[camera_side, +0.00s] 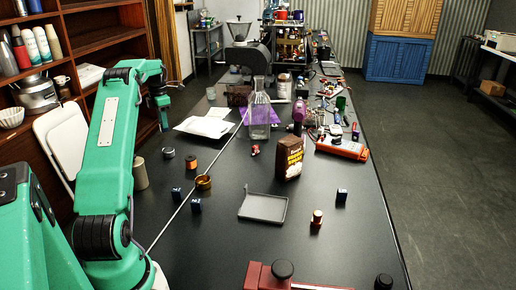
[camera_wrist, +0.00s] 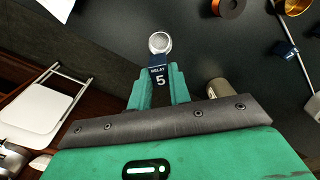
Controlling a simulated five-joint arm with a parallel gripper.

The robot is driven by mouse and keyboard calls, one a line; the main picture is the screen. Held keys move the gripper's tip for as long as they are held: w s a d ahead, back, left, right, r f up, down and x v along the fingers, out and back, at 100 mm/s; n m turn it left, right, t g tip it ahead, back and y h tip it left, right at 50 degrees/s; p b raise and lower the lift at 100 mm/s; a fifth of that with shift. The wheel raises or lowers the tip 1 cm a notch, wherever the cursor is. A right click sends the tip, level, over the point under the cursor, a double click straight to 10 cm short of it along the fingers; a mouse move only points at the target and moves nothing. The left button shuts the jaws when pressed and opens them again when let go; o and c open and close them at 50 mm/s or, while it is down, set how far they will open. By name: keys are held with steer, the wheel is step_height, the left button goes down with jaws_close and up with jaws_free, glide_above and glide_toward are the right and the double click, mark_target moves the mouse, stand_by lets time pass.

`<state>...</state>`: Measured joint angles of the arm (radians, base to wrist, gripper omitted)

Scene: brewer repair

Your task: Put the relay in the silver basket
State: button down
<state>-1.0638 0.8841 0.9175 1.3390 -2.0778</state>
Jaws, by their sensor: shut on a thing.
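My gripper (camera_wrist: 158,85) is shut on a dark blue relay (camera_wrist: 159,72) marked "RELAY 5", held between its two green fingers. The silver basket (camera_wrist: 160,42) is a small round ring-like cup just beyond the relay in the wrist view; the relay's far end overlaps its near rim in the picture. In the side view the silver basket (camera_side: 168,153) stands on the dark table near its left edge. My gripper (camera_side: 162,108) shows there above and slightly left of the basket. The held relay is too small to make out clearly in the side view.
Near the basket are an orange spool (camera_side: 192,163), a gold basket (camera_side: 204,183) and a beige cylinder (camera_side: 140,174). White papers (camera_side: 205,126) lie behind. A grey tray (camera_side: 263,208) and a coffee bag (camera_side: 289,158) stand to the right.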

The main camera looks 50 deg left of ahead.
mark_target(165, 132)
steer(key=shift+f, duration=3.75)
steer(key=c, duration=1.2)
jaws_free()
steer(key=shift+c, duration=0.2)
steer(key=shift+r, duration=3.55)
